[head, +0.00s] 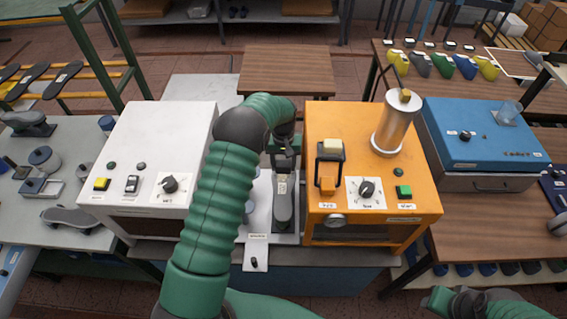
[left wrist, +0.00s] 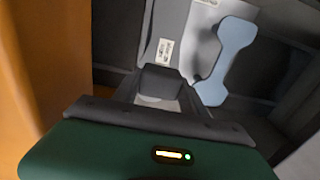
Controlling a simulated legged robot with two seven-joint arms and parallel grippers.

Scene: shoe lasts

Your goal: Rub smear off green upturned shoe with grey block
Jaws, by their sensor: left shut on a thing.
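My left gripper (head: 285,158) reaches down between the white and orange machines, above a dark grey sole-shaped piece (head: 283,210). It is shut on a dark grey, block-like piece, which shows between the fingers in the left wrist view (left wrist: 160,80); my gripper hides much of it. A green shoe-shaped piece (head: 443,65) stands in a row of coloured ones on the back right table, far from my left gripper. Any smear is too small to make out. My right gripper (head: 485,302) is at the bottom right edge, its fingers unclear.
The white machine (head: 150,140) and the orange machine (head: 400,215) stand close on both sides of my left gripper. A metal cylinder (head: 393,125) rises from the orange one. A blue machine (head: 480,135) is at right. A pale blue dumbbell-shaped piece (left wrist: 225,60) lies near my gripper.

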